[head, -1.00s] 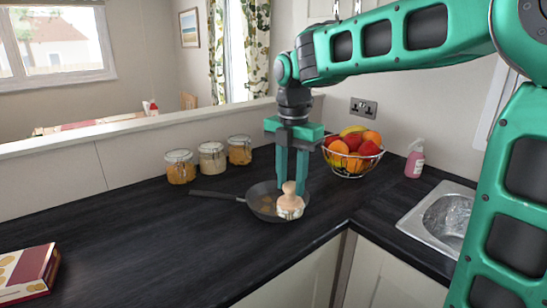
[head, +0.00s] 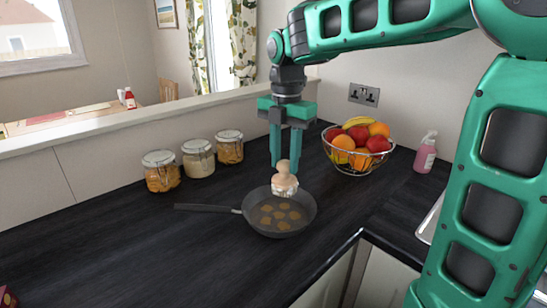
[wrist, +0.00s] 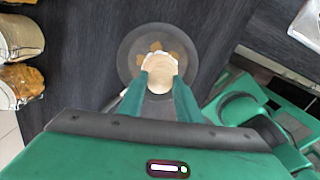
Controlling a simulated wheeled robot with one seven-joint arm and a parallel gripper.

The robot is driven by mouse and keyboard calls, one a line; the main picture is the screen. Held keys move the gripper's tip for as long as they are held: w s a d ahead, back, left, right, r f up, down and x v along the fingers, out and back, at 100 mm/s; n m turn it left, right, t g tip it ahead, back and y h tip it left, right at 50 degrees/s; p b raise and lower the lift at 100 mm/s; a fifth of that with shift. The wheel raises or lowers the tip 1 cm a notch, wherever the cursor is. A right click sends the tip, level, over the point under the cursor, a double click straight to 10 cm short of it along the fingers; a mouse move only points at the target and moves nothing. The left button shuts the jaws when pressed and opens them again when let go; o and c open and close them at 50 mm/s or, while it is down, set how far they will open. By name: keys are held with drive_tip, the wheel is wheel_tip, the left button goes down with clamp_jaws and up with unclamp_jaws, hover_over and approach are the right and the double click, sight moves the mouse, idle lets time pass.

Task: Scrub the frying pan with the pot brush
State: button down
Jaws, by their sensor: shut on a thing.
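The dark frying pan (head: 303,222) lies on the black worktop with its handle pointing left. Several brown stain spots show on its inner bottom. My gripper (head: 286,163) is shut on the pot brush (head: 285,180), which has a pale wooden knob and whitish bristles. The brush is upright above the far part of the pan, and its bristles look clear of the pan bottom. In the wrist view the brush (wrist: 159,66) sits between my fingers and hides part of the pan (wrist: 127,57); some brown spots show beyond it.
Three glass jars (head: 197,160) stand left behind the pan. A wire fruit bowl (head: 352,160) is behind it to the right, with a pink soap bottle (head: 425,155) farther right. The sink (head: 430,222) edge shows at right. The worktop (head: 130,250) at front left is clear.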

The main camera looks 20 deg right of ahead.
sight(279, 180)
drive_tip(key=shift+a, duration=0.6)
drive_tip(key=shift+a+f, duration=0.1)
drive_tip(key=shift+f, duration=3.05)
drive_tip(key=shift+f, duration=0.75)
